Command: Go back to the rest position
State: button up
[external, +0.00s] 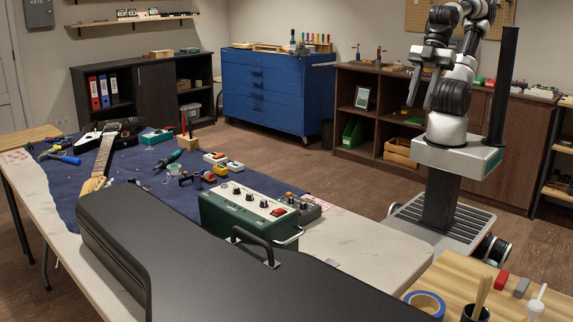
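My gripper (422,96) is at the right of the external view, raised in front of my folded arm. Its two fingers point downward and show a gap between them, with nothing held there. My arm is folded up over my base, which stands on the floor beyond the right end of the workbench (370,237). The gripper is well apart from the bench and everything on it.
A black guitar case (200,255) and a green amplifier box (245,213) lie on the bench. A guitar (104,150) and tools rest on a blue mat (140,180). A brown shelf unit (345,92) stands behind me. A wooden table (450,275) is at the front right.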

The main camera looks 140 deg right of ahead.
notch_tip(320, 180, up, 14)
jog(key=p, duration=1.2)
notch_tip(320, 180, down, 29)
jog(key=b, duration=2.8)
jog(key=shift+w+r+b, duration=0.2)
jog(key=shift+b, duration=0.15)
jog(key=shift+o, duration=0.2)
